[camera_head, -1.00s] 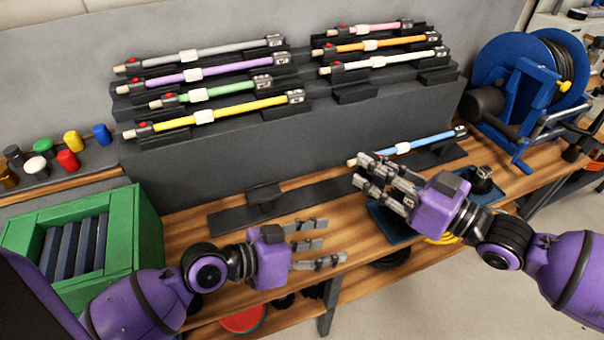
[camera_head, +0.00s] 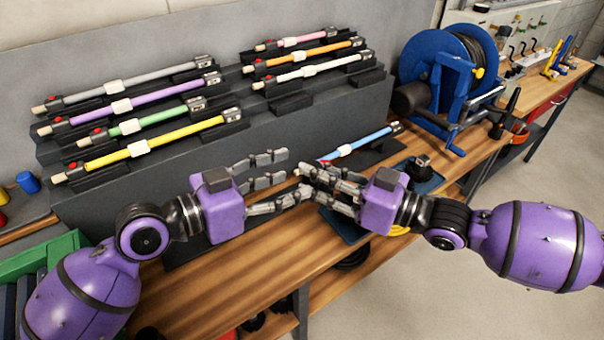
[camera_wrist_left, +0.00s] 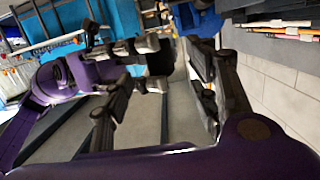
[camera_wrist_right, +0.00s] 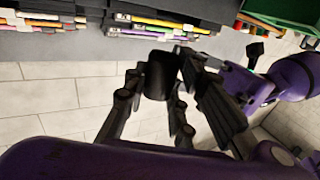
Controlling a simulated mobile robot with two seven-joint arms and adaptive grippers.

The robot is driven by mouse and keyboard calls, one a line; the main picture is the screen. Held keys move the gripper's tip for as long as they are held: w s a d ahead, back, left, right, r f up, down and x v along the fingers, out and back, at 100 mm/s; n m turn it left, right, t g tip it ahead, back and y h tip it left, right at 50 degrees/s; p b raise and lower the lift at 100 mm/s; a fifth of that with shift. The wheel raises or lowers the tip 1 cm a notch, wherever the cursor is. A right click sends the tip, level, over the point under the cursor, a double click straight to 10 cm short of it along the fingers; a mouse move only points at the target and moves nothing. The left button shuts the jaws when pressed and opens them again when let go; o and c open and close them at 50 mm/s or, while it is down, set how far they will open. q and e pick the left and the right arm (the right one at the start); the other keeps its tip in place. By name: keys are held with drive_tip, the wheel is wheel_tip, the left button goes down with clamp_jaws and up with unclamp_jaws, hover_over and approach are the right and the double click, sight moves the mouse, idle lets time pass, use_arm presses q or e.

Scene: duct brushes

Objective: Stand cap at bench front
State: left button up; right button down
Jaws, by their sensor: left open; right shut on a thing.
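A dark, roughly cylindrical cap (camera_wrist_right: 160,76) is between the fingers of my right gripper (camera_wrist_right: 152,100) in the right wrist view. In the left wrist view the dark cap (camera_wrist_left: 160,58) shows at the tips of the right fingers. My right gripper (camera_head: 312,183) is shut on it above the bench. My left gripper (camera_head: 284,178) is open, its fingertips close to the right ones; in the left wrist view its fingers (camera_wrist_left: 165,85) are spread on either side of the cap. In the head view the fingers hide the cap. The bench (camera_head: 230,285) has bare wood along its front.
Coloured rods, such as the yellow rod (camera_head: 180,137), lie on the stepped rack behind. A blue rod (camera_head: 360,142) lies lower. A blue tray (camera_head: 345,226) is below my right gripper. A blue reel (camera_head: 440,85) stands right; a green crate (camera_head: 65,243) and blue cap (camera_head: 28,182) are left.

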use_arm(q)
drive_tip(key=shift+x, duration=2.3)
drive_tip(key=shift+s, duration=0.1)
drive_tip(key=c, duration=1.1)
drive_tip(key=shift+c, duration=0.5)
use_arm(e)
drive_tip(key=c, duration=1.4)
unclamp_jaws()
